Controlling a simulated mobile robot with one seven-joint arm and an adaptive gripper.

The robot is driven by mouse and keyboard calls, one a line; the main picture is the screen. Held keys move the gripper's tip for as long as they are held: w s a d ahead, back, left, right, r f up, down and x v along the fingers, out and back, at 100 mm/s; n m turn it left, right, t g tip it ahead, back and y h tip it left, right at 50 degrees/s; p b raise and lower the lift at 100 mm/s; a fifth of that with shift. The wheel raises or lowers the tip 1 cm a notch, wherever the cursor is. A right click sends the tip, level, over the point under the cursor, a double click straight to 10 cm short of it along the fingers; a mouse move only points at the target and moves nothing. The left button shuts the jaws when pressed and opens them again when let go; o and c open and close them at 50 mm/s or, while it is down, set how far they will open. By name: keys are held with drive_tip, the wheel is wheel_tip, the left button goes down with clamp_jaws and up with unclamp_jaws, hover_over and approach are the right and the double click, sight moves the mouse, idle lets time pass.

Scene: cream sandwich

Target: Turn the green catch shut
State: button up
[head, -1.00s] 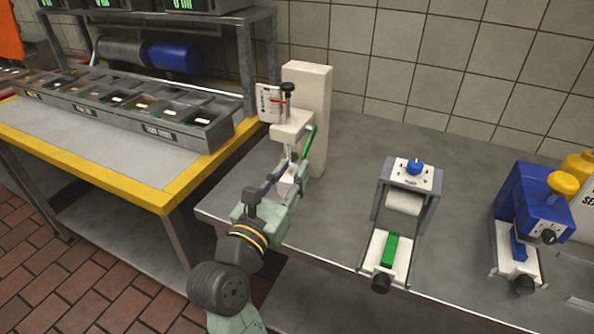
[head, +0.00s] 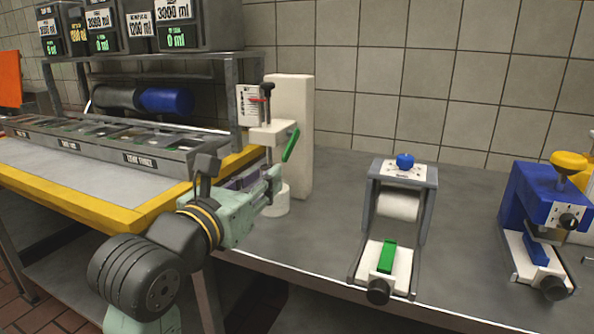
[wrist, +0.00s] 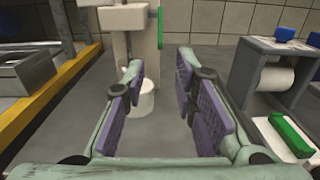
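A green lever (head: 290,145) sits tilted on the right side of a white press-like stand (head: 292,110). It also shows at the top of the wrist view (wrist: 160,27). A second green part, a flat bar (head: 387,256), lies on the white plate of a grey roller device; I cannot tell which one is the catch. My gripper (head: 276,180) is in front of the stand, below and left of the lever. In the wrist view my gripper (wrist: 163,88) is open, with nothing between its purple pads. A white cylinder (wrist: 147,104) stands beyond the fingers.
The grey roller device (head: 430,185) with a blue knob stands right of the stand. A blue device (head: 545,210) is farther right. A yellow-edged table (head: 150,215) with a row of bins (head: 160,155) is at left. Grey counter between the stand and roller device is clear.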

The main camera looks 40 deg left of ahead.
sight(286, 161)
drive_tip(key=p+x, duration=0.1)
drive_tip(key=x, duration=0.8)
drive_tip(key=shift+w, duration=0.4)
drive_tip(key=shift+c, duration=0.6)
clamp_jaws()
